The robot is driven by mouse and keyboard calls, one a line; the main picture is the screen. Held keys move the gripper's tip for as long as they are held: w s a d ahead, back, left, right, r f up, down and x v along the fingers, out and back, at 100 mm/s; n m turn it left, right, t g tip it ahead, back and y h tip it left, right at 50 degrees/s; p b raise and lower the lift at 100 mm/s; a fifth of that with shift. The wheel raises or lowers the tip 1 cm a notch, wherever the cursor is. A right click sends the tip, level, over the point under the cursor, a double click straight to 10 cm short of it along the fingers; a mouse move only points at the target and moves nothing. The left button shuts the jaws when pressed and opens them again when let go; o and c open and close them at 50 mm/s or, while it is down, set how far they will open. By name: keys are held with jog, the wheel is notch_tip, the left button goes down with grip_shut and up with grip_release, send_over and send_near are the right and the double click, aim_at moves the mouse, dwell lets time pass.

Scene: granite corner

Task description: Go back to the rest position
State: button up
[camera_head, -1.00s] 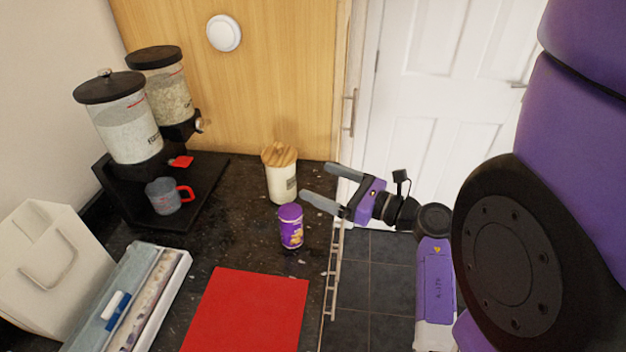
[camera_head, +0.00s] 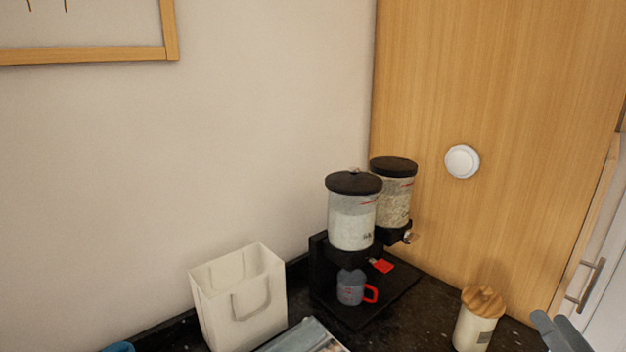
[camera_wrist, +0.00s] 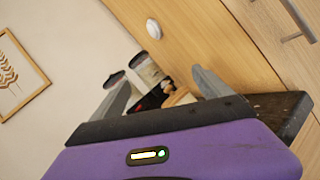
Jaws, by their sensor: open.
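My gripper shows in the wrist view (camera_wrist: 160,97), with its two grey fingers spread apart and nothing between them. In the head view only the grey finger ends (camera_head: 560,332) show at the bottom right edge, just right of the canister with a wooden lid (camera_head: 474,325). The rest of my arm is out of the head view.
A dispenser with two clear jars (camera_head: 352,220) stands in the counter corner, with a grey cup with a red handle (camera_head: 351,288) under it. A white paper bag (camera_head: 245,318) stands to its left. A wooden panel (camera_head: 500,90) rises behind. A door handle (camera_head: 592,283) is at right.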

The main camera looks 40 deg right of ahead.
jog(key=a+f+m+g+y, duration=0.1)
jog(key=a+f+m, duration=0.1)
jog(key=a+m, duration=0.6)
jog(key=w+a+f+m+g+y, duration=0.1)
jog(key=a+f+m, duration=0.2)
jog(key=a+m, duration=0.6)
jog(key=a+f+m+y, duration=0.1)
jog(key=a+f+m, duration=0.2)
jog(key=a+m, duration=0.6)
jog(key=shift+w+m+g, duration=0.2)
jog(key=shift+m+g, duration=0.2)
jog(key=shift+m, duration=0.1)
jog(key=s+a+f+y, duration=0.1)
jog(key=a+y, duration=0.1)
jog(key=a, duration=0.1)
jog(key=s+a+f+n+g+y, duration=0.1)
jog(key=s+a, duration=0.1)
jog(key=a, duration=0.1)
jog(key=s+a+f+y, duration=0.1)
jog(key=s+a+y, duration=0.1)
jog(key=a, duration=0.1)
jog(key=shift+s+a+f+n+g+y, duration=0.15)
jog(key=shift+f+n+g+y, duration=0.1)
jog(key=shift+n+g+y, duration=0.05)
jog(key=shift+s+a+f+n+y, duration=0.1)
jog(key=shift+s+a+n+y, duration=0.1)
jog(key=shift+a+n+y, duration=0.15)
